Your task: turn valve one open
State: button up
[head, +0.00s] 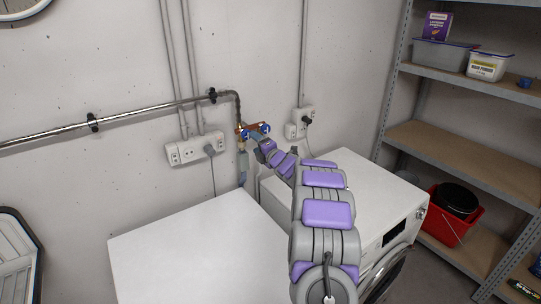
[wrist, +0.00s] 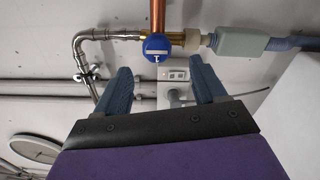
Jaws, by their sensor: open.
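Two blue valve knobs sit on the copper pipe fitting on the wall in the head view, a left knob (head: 244,134) and a right knob (head: 265,128). My gripper (head: 259,139) is at the wall close to them, partly hidden by my arm. In the wrist view one blue valve knob (wrist: 157,47) with a white mark shows just beyond and between the fingertips of my gripper (wrist: 160,66). The fingers are apart and hold nothing. I cannot tell whether this knob is valve one, or whether a finger touches it.
Two white machines stand below, a left one (head: 195,255) and a right one (head: 335,175). A metal pipe (head: 65,131) runs along the wall to the fitting. A socket box (head: 195,149) is left of the valves. Shelving (head: 470,155) stands at the right.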

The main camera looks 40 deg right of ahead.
jog(key=s, duration=0.9)
jog(key=shift+a+p, duration=0.3)
jog(key=shift+p, duration=0.15)
